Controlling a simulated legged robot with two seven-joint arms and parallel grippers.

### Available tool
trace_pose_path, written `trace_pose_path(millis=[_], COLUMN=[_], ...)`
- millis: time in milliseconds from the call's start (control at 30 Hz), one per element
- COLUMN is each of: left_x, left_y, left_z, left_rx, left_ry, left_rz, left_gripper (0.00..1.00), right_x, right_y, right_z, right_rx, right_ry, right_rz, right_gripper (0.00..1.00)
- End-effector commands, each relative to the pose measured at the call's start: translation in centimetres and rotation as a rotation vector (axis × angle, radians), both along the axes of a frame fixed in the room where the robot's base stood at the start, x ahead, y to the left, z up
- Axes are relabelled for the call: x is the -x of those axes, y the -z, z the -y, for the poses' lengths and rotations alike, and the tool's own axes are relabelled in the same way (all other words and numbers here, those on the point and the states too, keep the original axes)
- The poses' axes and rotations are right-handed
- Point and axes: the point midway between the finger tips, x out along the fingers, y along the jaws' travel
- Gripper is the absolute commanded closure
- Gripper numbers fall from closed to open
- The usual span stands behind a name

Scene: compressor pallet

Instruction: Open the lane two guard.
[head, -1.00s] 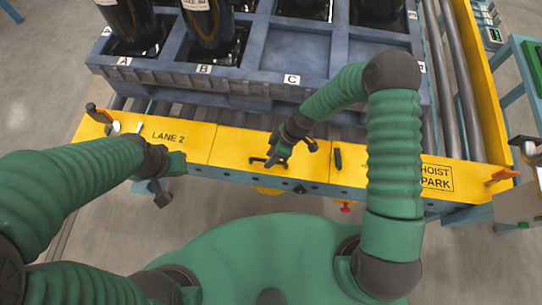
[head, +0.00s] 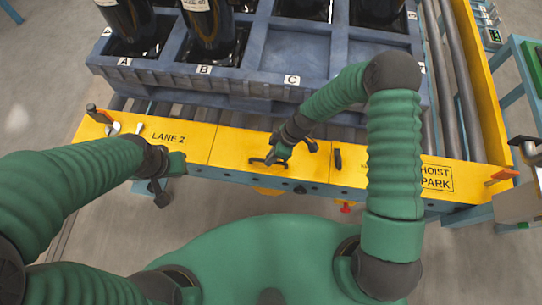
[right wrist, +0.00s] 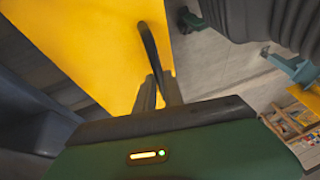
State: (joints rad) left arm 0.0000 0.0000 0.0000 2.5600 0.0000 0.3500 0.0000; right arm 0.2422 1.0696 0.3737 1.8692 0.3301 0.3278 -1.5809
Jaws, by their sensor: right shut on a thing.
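The lane two guard (head: 235,150) is a yellow panel along the front of the roller conveyor, lettered "LANE 2" on its left part. A black bar handle (head: 256,161) sits on the middle section and also shows in the right wrist view (right wrist: 149,45). My right gripper (head: 274,160) is shut on this handle; in the right wrist view its fingers (right wrist: 160,90) close around the lower end of the bar. My left gripper (head: 160,193) hangs by the panel's front edge, below the lettering; its fingers are too small to judge.
A blue-grey pallet (head: 285,60) with dark cylinders (head: 212,30) in some pockets stands behind the panel. Orange handles sit at the left (head: 98,114) and right (head: 503,175) ends. A black upright peg (head: 338,159) stands right of my right gripper. The floor in front is bare.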

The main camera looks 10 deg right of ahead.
Motion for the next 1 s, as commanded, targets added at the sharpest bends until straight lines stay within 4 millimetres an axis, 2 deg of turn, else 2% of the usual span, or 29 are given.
trace_pose_path(millis=[767, 1000], left_x=[0.00, 0.00], left_y=[-0.01, -0.17], left_z=[0.00, 0.00], left_rx=[0.000, 0.000], left_ry=[0.000, 0.000], left_rz=[0.000, 0.000], left_gripper=[1.00, 1.00], right_x=[-0.18, -0.60], right_y=[-0.03, -0.64], right_z=[0.12, 0.24], right_rx=[0.001, -0.011], right_ry=[0.002, 0.003], right_rz=[0.003, -0.032], right_gripper=[1.00, 1.00])
